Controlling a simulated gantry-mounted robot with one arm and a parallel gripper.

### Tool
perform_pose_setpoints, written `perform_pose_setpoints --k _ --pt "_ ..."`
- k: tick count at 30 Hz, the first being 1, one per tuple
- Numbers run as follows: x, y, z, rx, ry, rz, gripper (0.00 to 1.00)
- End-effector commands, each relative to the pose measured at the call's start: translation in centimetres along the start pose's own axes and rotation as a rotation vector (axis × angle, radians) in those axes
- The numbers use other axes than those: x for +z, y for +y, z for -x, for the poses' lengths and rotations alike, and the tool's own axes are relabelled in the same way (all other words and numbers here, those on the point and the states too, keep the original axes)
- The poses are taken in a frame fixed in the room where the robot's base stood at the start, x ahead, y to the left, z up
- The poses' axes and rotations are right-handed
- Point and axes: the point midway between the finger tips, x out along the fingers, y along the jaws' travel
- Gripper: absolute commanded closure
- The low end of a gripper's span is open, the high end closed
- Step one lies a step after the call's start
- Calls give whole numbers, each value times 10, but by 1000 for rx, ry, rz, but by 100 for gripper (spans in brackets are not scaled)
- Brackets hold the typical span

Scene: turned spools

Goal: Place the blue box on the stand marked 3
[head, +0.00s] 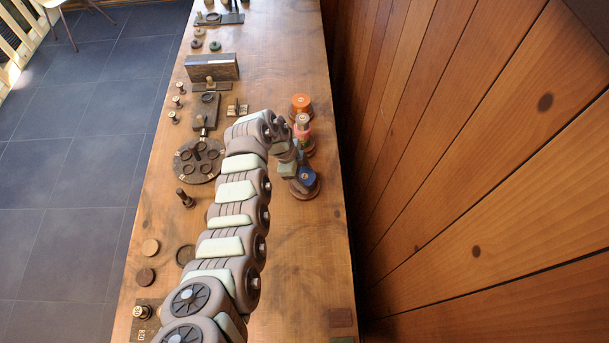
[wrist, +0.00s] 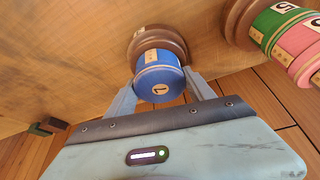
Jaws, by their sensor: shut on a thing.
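The blue box (wrist: 158,78) is a short round drum with a numbered pale disc on its end, seen in the wrist view. My gripper (wrist: 162,82) is shut on it, one finger on each side. A round brown stepped stand (wrist: 157,40) is directly beyond the box; I cannot tell whether they touch, and no number shows on it. In the head view, the blue box (head: 304,176) is at the table's right side, over a round brown base (head: 304,191), beside my gripper (head: 293,168).
An orange-topped round piece (head: 301,103) stands farther back. A wood-panelled wall (head: 470,170) runs along the right. A round holed plate (head: 200,160) lies left of my arm.

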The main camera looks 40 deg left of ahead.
Motion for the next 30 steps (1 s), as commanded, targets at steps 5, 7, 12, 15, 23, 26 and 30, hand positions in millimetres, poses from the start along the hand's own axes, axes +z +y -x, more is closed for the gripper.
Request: perform_pose_setpoints --k 5,7,12,15,23,26,30 --pt "1 0 -4 -1 0 -1 79" --pt "1 0 -2 -1 0 0 32" --pt "1 0 -2 -1 0 0 19" --pt "1 0 -2 -1 0 0 16" --pt "-1 0 3 -1 0 0 16" --pt "0 -3 8 -7 -1 -1 16" --pt "0 -3 24 -7 -1 -2 16"
